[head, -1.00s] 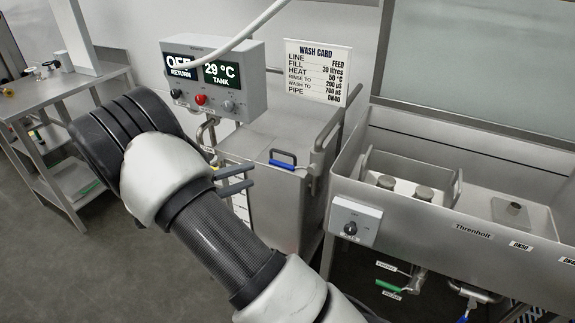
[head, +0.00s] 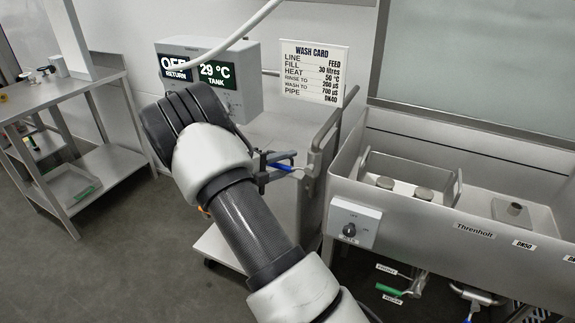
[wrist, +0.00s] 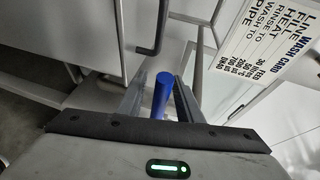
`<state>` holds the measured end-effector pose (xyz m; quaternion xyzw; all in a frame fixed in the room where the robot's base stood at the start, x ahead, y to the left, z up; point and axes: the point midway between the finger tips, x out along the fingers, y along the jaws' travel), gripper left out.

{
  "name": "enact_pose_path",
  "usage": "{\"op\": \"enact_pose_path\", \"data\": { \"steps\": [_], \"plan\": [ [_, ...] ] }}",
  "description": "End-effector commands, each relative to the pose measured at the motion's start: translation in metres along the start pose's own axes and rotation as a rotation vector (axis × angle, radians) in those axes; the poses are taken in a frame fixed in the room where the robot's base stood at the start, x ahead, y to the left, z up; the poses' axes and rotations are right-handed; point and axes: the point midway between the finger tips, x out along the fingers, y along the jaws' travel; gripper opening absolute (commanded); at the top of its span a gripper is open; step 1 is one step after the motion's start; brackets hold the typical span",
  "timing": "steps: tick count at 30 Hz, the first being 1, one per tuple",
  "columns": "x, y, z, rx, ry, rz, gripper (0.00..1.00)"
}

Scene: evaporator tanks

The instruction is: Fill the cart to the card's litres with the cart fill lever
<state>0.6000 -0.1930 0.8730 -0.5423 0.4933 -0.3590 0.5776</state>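The wash card (head: 313,72) on the wall reads FILL 30 litres; it also shows in the wrist view (wrist: 268,40). The steel cart (head: 222,243) stands below the control box, its body mostly hidden behind my arm. A blue lever handle (head: 282,167) shows at the cart top just beyond my gripper (head: 266,171). In the wrist view the blue handle (wrist: 161,98) stands between my two open fingers (wrist: 160,107), with small gaps seeming to show on both sides. I cannot tell whether it touches either finger. No litre level is readable.
The control box (head: 244,97) reads OFF return and 29 °C tank; my arm covers its knobs. The steel sink (head: 430,225) with a dial box (head: 355,222) stands close on the right. A steel table (head: 65,90) is at left, with open floor before it.

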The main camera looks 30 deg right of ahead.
Motion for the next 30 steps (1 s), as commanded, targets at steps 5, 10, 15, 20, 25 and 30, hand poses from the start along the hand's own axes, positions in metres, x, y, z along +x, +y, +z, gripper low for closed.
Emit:
{"op": "enact_pose_path", "data": {
  "steps": [5,10,15,20,25,30],
  "plan": [
    [0.0042,-0.0002,0.0,0.0,0.0,0.0,0.33],
    [0.0039,-0.0003,0.0,0.0,0.0,0.0,0.31],
    [0.0037,-0.0003,0.0001,0.0,0.0,0.0,0.02],
    [0.0036,-0.0003,0.0001,0.0,0.0,0.0,0.0],
    [0.0032,-0.0018,0.0,0.007,-0.002,0.003,0.0],
    [0.0021,-0.0078,-0.0005,0.046,-0.01,0.019,0.0]
  ]
}}
